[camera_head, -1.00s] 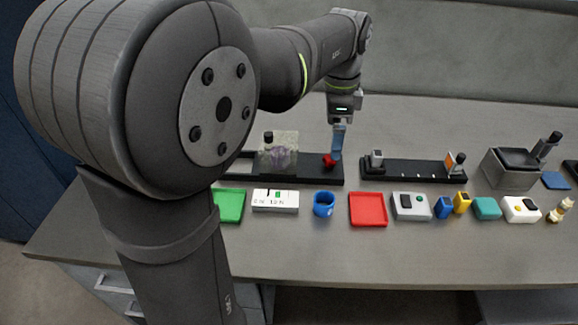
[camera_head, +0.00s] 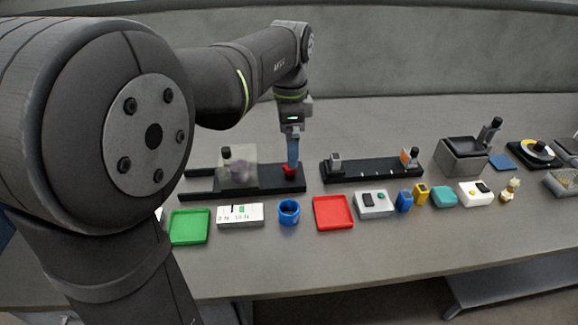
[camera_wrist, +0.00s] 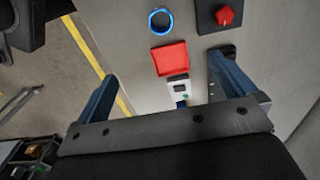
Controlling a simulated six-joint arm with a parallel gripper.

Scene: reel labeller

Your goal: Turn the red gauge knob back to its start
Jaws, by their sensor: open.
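The red gauge knob (camera_head: 289,170) sits on the right end of a black base (camera_head: 262,185). A clear block with a dark cap (camera_head: 238,168) stands on the same base. My gripper (camera_head: 293,164) points down close to the knob, its blue fingers overlapping the knob's upper edge in the head view. In the wrist view my gripper (camera_wrist: 168,66) is open and empty, its two fingers wide apart. There the red knob (camera_wrist: 226,16) lies beyond the right fingertip, not between the fingers. I cannot tell whether a finger touches it, nor read its angle.
In front of the base lie a green tray (camera_head: 189,227), a white gauge box (camera_head: 240,215), a blue ring-shaped cup (camera_head: 289,212) and a red tray (camera_head: 333,212). A second black rail (camera_head: 372,170) stands just right. The table's front strip is clear.

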